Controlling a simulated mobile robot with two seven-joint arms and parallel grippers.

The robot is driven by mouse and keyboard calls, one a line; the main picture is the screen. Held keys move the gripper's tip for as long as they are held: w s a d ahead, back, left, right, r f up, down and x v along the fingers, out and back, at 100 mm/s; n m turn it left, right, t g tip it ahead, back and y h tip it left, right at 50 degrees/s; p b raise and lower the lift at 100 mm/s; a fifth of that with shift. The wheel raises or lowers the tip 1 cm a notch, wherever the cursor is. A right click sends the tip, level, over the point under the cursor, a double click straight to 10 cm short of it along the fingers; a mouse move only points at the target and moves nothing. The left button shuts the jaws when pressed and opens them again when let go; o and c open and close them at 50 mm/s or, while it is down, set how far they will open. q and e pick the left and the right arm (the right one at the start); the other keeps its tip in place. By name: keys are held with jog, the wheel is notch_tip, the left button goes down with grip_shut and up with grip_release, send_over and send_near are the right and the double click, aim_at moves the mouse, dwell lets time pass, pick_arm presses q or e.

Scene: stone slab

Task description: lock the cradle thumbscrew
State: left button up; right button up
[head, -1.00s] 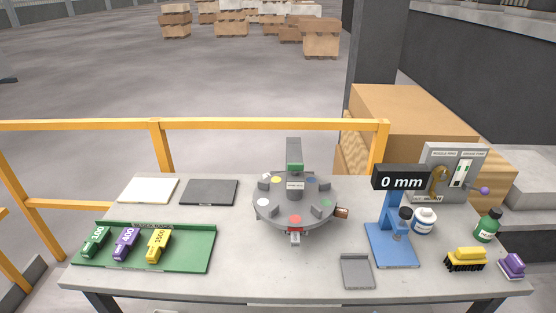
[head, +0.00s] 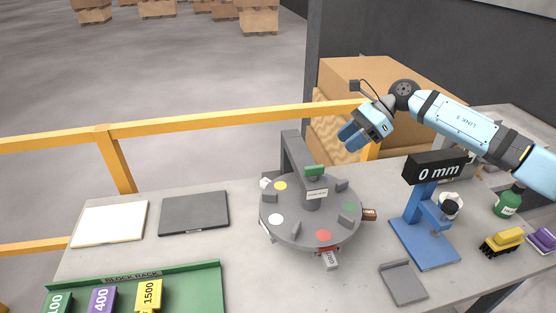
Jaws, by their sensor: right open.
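A grey round turntable (head: 290,232) with coloured dots stands mid-bench, with a grey upright arm (head: 291,150) behind it and a green block (head: 314,171) at its top. A small brown knob (head: 369,214) sticks out at the turntable's right edge. A grey tab (head: 329,259) sticks out at its front beside a red part. I cannot tell for sure which part is the cradle thumbscrew. My right gripper (head: 350,137) is open and empty, in the air up and right of the turntable, apart from everything. My left gripper is not in view.
A blue gauge stand (head: 424,243) reading 0 mm is right of the turntable, with a grey tray (head: 404,284) in front. A green block rack (head: 207,288) lies front left. Dark (head: 194,214) and white (head: 110,224) pads lie behind it. A yellow rail (head: 220,121) runs behind the bench.

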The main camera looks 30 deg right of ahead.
aim_at(315, 166)
jog(key=shift+n+h, duration=0.4)
jog(key=shift+h, duration=0.1)
jog(key=p+x, duration=0.1)
jog(key=x, duration=0.2)
jog(key=p+x, duration=0.1)
jog(key=x, duration=0.3)
jog(key=w+p+x, duration=0.1)
jog(key=x, duration=0.2)
jog(key=shift+f, duration=0.2)
jog(key=shift+w+a+f, duration=0.15)
jog(key=shift+a+f, duration=0.2)
jog(key=shift+f, duration=0.1)
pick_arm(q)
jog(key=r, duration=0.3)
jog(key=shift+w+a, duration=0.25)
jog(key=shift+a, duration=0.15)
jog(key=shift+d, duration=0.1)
pick_arm(e)
grip_shut()
